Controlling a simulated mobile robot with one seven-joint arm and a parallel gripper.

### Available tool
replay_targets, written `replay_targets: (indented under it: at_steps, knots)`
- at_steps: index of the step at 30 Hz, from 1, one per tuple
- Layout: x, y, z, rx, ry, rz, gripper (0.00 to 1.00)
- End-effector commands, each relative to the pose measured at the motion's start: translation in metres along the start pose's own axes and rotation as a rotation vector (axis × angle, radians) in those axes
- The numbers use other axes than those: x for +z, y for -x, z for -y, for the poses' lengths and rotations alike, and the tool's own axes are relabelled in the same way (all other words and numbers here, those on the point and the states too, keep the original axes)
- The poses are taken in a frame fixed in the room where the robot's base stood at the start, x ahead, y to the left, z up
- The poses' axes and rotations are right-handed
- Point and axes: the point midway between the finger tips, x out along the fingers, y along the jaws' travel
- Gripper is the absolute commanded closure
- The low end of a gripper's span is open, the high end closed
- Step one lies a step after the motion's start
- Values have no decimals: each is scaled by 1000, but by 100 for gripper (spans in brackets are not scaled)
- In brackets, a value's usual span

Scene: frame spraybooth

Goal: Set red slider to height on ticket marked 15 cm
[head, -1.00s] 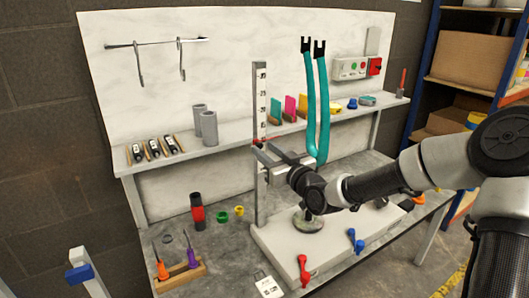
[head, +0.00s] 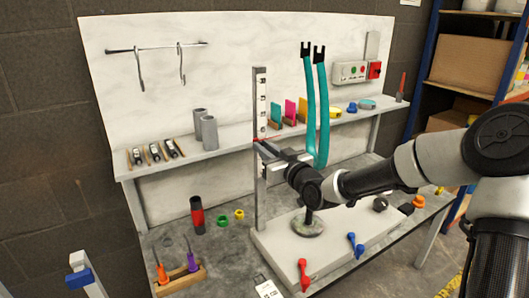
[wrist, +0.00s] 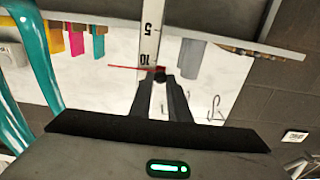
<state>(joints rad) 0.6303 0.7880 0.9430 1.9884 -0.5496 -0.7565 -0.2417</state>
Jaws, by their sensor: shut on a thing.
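The upright scale post (head: 260,200) stands on the white base plate, with black marks up its face. The red slider (head: 263,140) shows as a thin red pointer across the post, about level with the shelf. In the wrist view, which looks inverted, the red pointer (wrist: 125,67) lies close beside the printed 10 on the scale (wrist: 149,40); a 5 shows farther along. My gripper (wrist: 161,82) is shut on the slider's dark knob at the post. The white ticket (head: 268,289) lies at the table's front edge, partly cut off; its print is unreadable.
Teal hoses (head: 322,110) rise just right of the post. Grey cylinders (head: 208,132) and coloured cards (head: 290,112) stand on the shelf behind. Red (head: 303,275) and blue clamps (head: 355,245) sit on the base plate. A red-black cylinder (head: 197,216) stands left.

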Motion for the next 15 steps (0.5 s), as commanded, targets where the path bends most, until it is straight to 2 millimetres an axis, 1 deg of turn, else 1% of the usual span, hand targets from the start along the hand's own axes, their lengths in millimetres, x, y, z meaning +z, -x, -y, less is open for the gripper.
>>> replay_targets:
  at_steps: [1, 4, 6, 14, 15]
  knots:
    - [-18, 0, 0, 0, 7, -3, 100]
    - [-30, 0, 0, 0, 6, -1, 100]
    - [-33, 0, 0, 0, 3, -1, 100]
    - [-32, 0, 0, 0, 1, -1, 100]
    - [-32, 0, 0, 0, 1, -1, 81]
